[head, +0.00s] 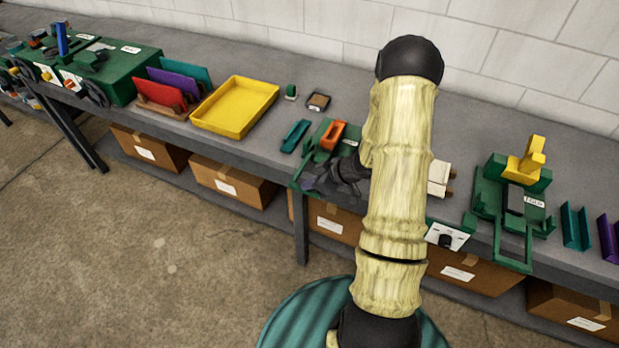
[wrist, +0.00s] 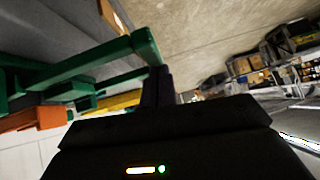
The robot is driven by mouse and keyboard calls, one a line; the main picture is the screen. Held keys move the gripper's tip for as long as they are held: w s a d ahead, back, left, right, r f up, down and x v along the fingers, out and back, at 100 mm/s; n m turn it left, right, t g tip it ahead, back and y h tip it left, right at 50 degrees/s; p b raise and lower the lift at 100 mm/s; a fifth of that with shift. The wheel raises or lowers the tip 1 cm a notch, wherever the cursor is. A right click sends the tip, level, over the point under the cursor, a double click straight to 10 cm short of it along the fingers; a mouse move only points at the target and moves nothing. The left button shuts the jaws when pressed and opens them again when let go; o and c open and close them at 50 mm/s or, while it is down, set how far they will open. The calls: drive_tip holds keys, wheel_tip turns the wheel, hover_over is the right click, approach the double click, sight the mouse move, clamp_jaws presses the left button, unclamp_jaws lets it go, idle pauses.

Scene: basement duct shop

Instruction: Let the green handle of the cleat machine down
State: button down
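The green cleat machine (head: 318,158) with an orange block (head: 333,135) stands on the bench, partly hidden behind my arm. My gripper (head: 318,180) is at its front edge in the head view. In the wrist view the green handle (wrist: 100,60) runs from the left to the middle, and its end bar lies right at the tips of my dark fingers (wrist: 157,75). The fingers look close together. Whether the bar is between them or only against them, I cannot tell. The orange block (wrist: 30,118) also shows at the left of the wrist view.
Another green machine with a yellow lever (head: 527,160) stands right of my arm. Cardboard boxes (head: 232,183) sit on the shelf below. The floor at left is clear.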

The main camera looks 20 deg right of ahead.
drive_tip(key=shift+s+f, duration=0.15)
drive_tip(key=shift+s, duration=0.05)
drive_tip(key=shift+w+r+p, duration=0.1)
drive_tip(key=shift+r+p, duration=0.45)
drive_tip(key=shift+p, duration=0.2)
wheel_tip(320, 180, up, 4)
drive_tip(key=p, duration=0.3)
drive_tip(key=shift+f, duration=0.1)
drive_tip(key=b+v, duration=0.1)
drive_tip(key=v, duration=0.8)
drive_tip(key=shift+s, duration=0.35)
